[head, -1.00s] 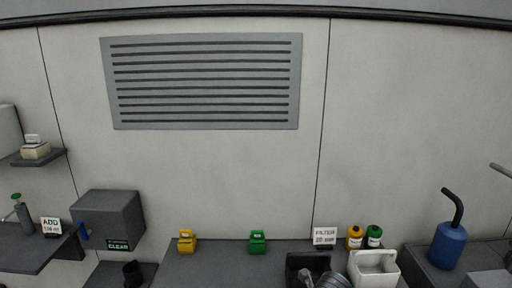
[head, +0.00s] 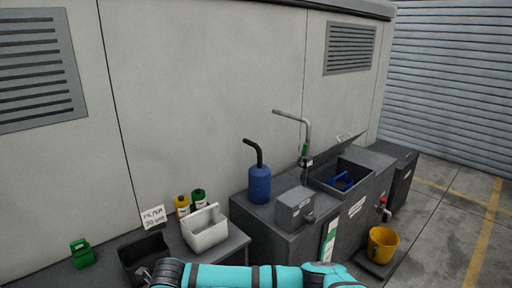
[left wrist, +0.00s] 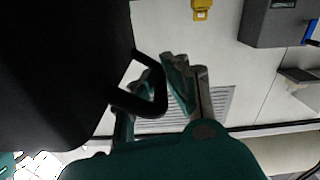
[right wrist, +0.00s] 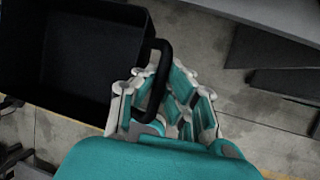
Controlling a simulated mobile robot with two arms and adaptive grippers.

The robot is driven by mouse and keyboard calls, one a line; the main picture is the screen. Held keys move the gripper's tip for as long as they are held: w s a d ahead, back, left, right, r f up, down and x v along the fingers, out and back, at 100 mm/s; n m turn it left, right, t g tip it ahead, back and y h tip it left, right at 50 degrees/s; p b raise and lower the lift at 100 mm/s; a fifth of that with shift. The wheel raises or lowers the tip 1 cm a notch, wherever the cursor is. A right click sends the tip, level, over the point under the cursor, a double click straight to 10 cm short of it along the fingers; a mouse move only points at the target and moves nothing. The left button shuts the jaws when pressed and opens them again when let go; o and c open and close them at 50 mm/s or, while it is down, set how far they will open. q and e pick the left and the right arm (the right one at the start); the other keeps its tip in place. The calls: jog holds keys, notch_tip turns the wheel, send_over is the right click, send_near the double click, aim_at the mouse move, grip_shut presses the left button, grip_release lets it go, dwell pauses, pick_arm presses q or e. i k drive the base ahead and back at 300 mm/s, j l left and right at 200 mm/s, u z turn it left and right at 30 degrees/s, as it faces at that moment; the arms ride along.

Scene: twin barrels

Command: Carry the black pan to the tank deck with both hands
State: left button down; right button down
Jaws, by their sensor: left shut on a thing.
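The black pan (left wrist: 50,70) fills the left of the left wrist view. Its handle passes between the fingers of my left gripper (left wrist: 155,105), which is shut on it. In the right wrist view the pan (right wrist: 90,50) is at upper left, over the floor. Its other handle runs between the fingers of my right gripper (right wrist: 165,105); whether they clamp it is unclear. In the head view a black open box (head: 130,252) shows at lower left; I cannot tell whether it is the pan. No label marks the tank deck.
A grey unit to the right carries a blue canister (head: 259,186), a grey box (head: 294,208) and an open basin (head: 341,178). A yellow bucket (head: 382,244) stands beside it. Floor at right is clear.

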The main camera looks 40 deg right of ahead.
aim_at(367, 163)
jog(key=z, duration=2.5)
jog(key=i+l+z, duration=0.2)
jog(key=i+z, duration=0.6)
jog(key=i+l, duration=0.1)
jog(key=i, duration=4.3)
jog(key=i+u, duration=0.15)
jog(key=u, duration=0.25)
jog(key=i+u, duration=0.15)
jog(key=u, duration=0.25)
jog(key=i+l+u, duration=0.1)
jog(key=u, duration=1.95)
jog(key=i+l, duration=0.05)
jog(key=l, duration=0.05)
